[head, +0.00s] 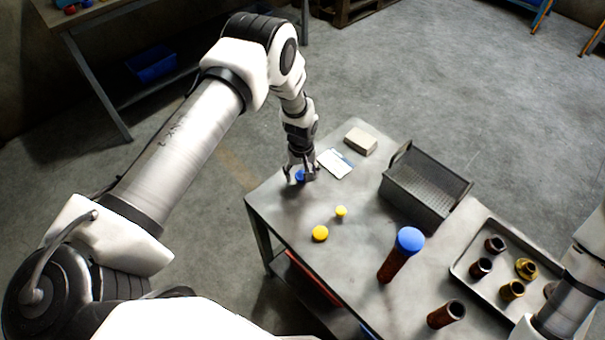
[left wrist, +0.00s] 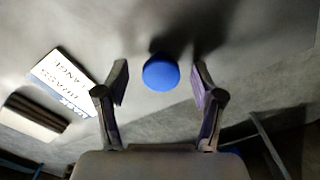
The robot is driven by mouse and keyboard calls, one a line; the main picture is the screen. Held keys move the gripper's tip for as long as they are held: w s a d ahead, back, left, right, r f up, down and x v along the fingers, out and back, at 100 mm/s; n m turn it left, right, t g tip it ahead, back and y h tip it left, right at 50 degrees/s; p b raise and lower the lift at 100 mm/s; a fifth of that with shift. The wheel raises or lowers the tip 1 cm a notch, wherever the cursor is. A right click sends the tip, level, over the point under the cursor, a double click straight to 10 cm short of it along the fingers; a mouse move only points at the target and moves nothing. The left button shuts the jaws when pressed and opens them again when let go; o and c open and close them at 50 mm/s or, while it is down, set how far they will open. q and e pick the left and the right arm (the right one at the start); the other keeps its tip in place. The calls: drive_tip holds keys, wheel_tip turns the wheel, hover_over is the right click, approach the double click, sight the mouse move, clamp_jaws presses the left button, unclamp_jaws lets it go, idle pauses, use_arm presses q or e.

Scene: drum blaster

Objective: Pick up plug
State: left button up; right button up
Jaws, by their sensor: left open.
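A small blue round plug (head: 300,176) lies on the grey table near its far left corner. It also shows in the left wrist view (left wrist: 161,72), between and just beyond the fingertips. My left gripper (head: 301,174) is over the plug, pointing down, with its fingers open on either side of it. In the left wrist view the left gripper (left wrist: 160,85) has clear gaps to the plug on both sides. Another blue cap (head: 408,240) tops a brown cylinder.
A white label card (head: 335,163) and a pale block (head: 361,141) lie right of the left gripper. A grey mesh basket (head: 425,188) stands beyond. A metal tray (head: 463,268) holds several fittings. A brown tube (head: 446,314) stands near the front. Part of my right arm shows at right.

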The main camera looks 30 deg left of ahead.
use_arm(q)
drive_tip(key=shift+f, duration=0.35)
drive_tip(key=shift+s, duration=0.15)
drive_tip(key=c, duration=1.1)
drive_tip(key=shift+o, duration=0.2)
drive_tip(key=shift+r, duration=0.15)
